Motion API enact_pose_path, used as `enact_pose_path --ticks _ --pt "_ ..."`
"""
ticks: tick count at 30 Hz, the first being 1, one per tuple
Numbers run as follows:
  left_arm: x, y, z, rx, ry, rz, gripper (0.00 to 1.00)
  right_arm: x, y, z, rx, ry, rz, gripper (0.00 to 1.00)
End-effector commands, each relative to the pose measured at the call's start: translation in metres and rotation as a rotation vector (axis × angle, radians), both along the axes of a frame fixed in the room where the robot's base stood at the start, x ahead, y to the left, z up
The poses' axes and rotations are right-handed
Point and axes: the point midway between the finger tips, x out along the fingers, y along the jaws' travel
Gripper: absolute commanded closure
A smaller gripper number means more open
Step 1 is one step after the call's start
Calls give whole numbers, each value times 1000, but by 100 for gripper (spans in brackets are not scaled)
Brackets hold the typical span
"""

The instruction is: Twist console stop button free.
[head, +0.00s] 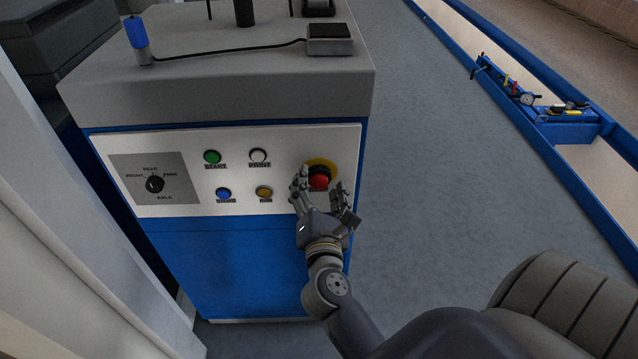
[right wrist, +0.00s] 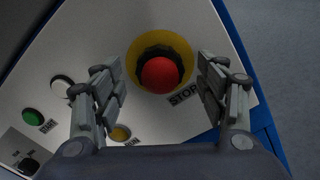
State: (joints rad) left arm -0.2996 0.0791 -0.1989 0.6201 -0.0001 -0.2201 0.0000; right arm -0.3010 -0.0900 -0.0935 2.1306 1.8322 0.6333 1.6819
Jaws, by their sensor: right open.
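The red stop button (head: 319,181) sits on a yellow ring at the right end of the console's white panel (head: 290,205). In the right wrist view the red button (right wrist: 160,75) lies beyond and between the fingertips, with the word STOP beside it. My right gripper (head: 321,187) is open in front of the button, one finger to its left and one to its lower right. In the right wrist view the open gripper (right wrist: 160,80) has nothing between its fingers. I cannot tell whether a finger touches the button or ring. My left gripper is not in view.
The panel also carries a green button (head: 212,157), a white button (head: 258,155), a blue button (head: 223,194), a yellow button (head: 264,192) and a rotary selector (head: 155,184). Grey floor lies open right of the console.

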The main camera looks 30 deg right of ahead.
Motion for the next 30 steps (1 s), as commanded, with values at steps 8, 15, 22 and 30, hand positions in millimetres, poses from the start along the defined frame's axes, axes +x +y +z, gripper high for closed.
enact_pose_path --ticks 8,15,22,30 --pt "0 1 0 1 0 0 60 0 0 0 -1 1 0 33" --pt "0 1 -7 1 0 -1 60 -14 10 -2 2 1 1 33" --pt "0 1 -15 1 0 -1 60 -30 19 -3 1 1 1 33" --pt "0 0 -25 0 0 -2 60 -49 30 -3 0 1 1 33"
